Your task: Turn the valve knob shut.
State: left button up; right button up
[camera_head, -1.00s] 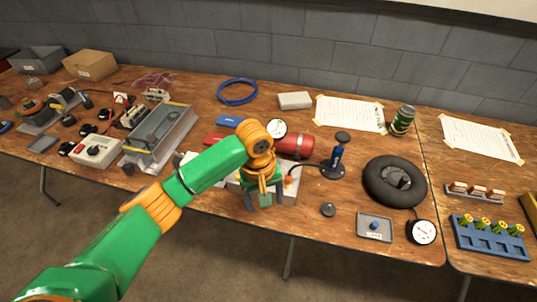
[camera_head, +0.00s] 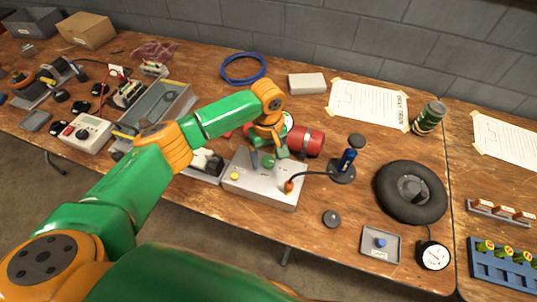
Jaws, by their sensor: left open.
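A grey metal box (camera_head: 262,193) lies near the front edge of the table. A small orange-red knob-like part (camera_head: 289,186) stands on its right side, where a black hose ends, and a yellow button (camera_head: 235,176) is on its left. I cannot tell for sure which part is the valve knob. My left gripper (camera_head: 268,163) is open over the back of the box, pointing down, with its fingers apart. A rounded green part shows between the fingers; whether it is a knob or part of the gripper is unclear. My right gripper is not in view.
A red cylinder (camera_head: 306,141) lies behind the box, with a gauge partly hidden by my gripper. A blue hand pump (camera_head: 346,162), a black tyre (camera_head: 411,191), a dark cap (camera_head: 331,218) and a small tray (camera_head: 366,252) are to the right. A metal case (camera_head: 160,105) is left.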

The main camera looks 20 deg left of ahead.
pick_arm(q)
jog(key=shift+w+f, duration=0.25)
jog(key=shift+f, duration=0.1)
jog(key=shift+s+r, duration=0.1)
grip_shut()
jog(key=m+p, duration=0.2)
jog(key=p, duration=0.1)
jog(key=shift+s+r, duration=0.1)
jog(key=shift+r, duration=0.15)
jog(key=shift+m+p, duration=0.7)
jog(key=shift+m, duration=0.2)
jog(key=shift+f+m+p, duration=0.1)
jog(key=shift+m+p, duration=0.3)
jog(key=shift+m, duration=0.5)
jog(key=m+p, duration=0.1)
jog(key=m, duration=0.1)
jog(key=shift+m, duration=0.3)
jog(key=m, duration=0.3)
jog(key=shift+f+m+p, duration=0.1)
jog(key=shift+m+p, duration=0.25)
jog(key=shift+m, duration=0.05)
jog(key=m, duration=0.5)
jog(key=shift+m, duration=0.6)
